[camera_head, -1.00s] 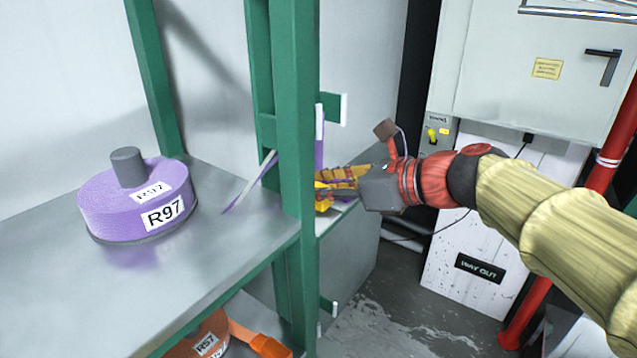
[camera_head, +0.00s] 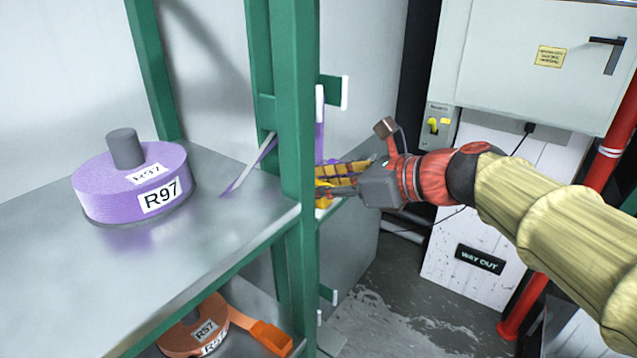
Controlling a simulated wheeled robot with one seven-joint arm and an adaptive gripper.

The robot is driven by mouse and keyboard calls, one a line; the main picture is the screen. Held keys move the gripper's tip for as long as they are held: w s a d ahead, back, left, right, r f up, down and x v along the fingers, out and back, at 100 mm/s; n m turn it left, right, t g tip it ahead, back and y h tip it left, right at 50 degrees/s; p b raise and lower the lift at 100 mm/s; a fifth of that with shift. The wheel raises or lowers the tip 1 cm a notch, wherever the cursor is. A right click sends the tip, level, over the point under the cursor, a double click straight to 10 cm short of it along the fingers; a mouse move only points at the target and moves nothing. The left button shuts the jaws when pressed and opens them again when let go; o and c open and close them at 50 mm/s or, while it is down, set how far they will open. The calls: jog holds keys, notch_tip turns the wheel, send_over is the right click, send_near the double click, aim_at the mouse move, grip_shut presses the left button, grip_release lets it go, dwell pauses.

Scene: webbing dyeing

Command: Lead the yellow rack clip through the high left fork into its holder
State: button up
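The yellow rack clip (camera_head: 324,195) shows in part just right of the green front post, between the fingers of my gripper (camera_head: 330,185). My gripper looks closed around it, though the post hides the clip's left side and the fingertips. Purple webbing (camera_head: 250,166) runs slantwise over the shelf and passes behind the post. A purple strip (camera_head: 319,140) hangs upright right of the post, above the clip. A green arm with a white end (camera_head: 345,93), perhaps the high fork, sticks out from the rack above my gripper. I cannot make out the clip's holder for sure.
A purple webbing roll marked R97 (camera_head: 105,190) sits on the metal shelf (camera_head: 190,255). The green post (camera_head: 298,150) stands close left of my gripper. An orange roll (camera_head: 190,325) with an orange clip (camera_head: 270,337) lies below. A cabinet and red pipe (camera_head: 610,145) stand at right.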

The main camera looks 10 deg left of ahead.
jog(key=shift+o, duration=1.3)
jog(key=shift+w, duration=0.1)
jog(key=shift+d, duration=0.1)
jog(key=v, duration=1.2)
jog(key=s+d+f+n+h+b, duration=0.4)
jog(key=d+f+n+b, duration=0.3)
jog(key=f, duration=0.8)
jog(key=s+d+f+n+h+b, duration=0.4)
jog(key=s+d+f+n+b, duration=0.2)
jog(key=f, duration=1)
jog(key=s+d+f+n+h+b, duration=0.4)
jog(key=s+d+f+n+b, duration=0.3)
jog(key=f, duration=0.9)
jog(key=shift+d+f+n+t+h+b, duration=0.15)
jog(key=shift+d+n+t+h+b, duration=0.2)
jog(key=shift+n+b, duration=0.8)
